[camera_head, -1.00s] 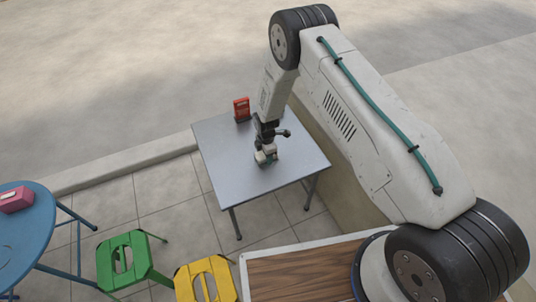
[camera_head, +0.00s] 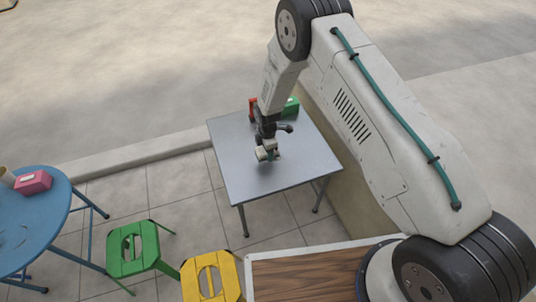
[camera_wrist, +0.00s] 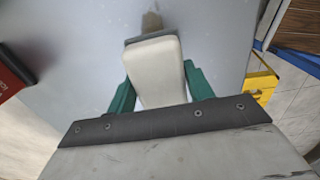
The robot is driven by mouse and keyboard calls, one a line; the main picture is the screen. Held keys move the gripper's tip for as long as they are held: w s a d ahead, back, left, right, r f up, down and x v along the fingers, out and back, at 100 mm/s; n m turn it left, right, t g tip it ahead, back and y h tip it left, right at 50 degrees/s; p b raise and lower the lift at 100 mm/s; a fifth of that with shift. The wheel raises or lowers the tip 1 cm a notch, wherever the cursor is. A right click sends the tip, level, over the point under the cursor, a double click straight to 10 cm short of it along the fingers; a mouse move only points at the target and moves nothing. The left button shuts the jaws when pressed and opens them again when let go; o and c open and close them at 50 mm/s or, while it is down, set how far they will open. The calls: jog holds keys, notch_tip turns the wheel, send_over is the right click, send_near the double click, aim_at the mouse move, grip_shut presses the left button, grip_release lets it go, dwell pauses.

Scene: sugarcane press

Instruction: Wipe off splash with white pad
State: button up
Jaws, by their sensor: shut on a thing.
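My gripper (camera_head: 267,154) is over the grey metal table (camera_head: 230,170), near its middle. In the wrist view my gripper (camera_wrist: 157,88) has its green fingers shut on the two sides of the white pad (camera_wrist: 155,70). The pad has a grey far edge. It shows small and pale in the head view (camera_head: 262,154). A faint brownish splash (camera_wrist: 152,20) lies on the tabletop just beyond the pad's far edge in the wrist view. The pad may hide part of it. I cannot tell whether the pad touches the tabletop.
A red object (camera_head: 252,108) and a green box (camera_head: 291,107) stand at the table's back edge. A green stool (camera_head: 133,252), a yellow stool (camera_head: 212,280) and a blue table (camera_head: 35,215) with a pink box (camera_head: 33,182) are at the left. The table's front is clear.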

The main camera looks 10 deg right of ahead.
jog(key=shift+r, duration=1.75)
jog(key=shift+d, duration=0.1)
